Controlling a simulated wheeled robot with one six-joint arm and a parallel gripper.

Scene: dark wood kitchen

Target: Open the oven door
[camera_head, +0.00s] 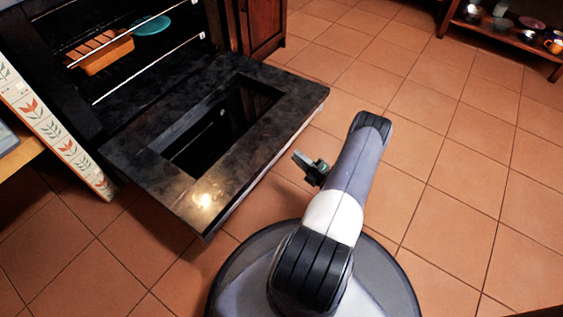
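The oven door (285,108) is hinged down and lies open, roughly level, in front of the oven cavity (75,30). It is dark and stone-like with a glass window in its middle. The cavity is exposed, with wire racks across it. My gripper (300,160) is just right of the door's outer edge, beside my arm. The gripper looks small and partly hidden by the arm, and I cannot tell whether its fingers are apart. No object shows in it.
An orange dish (103,52) and a teal plate (151,25) sit on the oven rack. A tulip-patterned panel (50,125) stands at left. A wooden shelf (500,32) with crockery is at upper right. The tiled floor (460,185) at right is clear.

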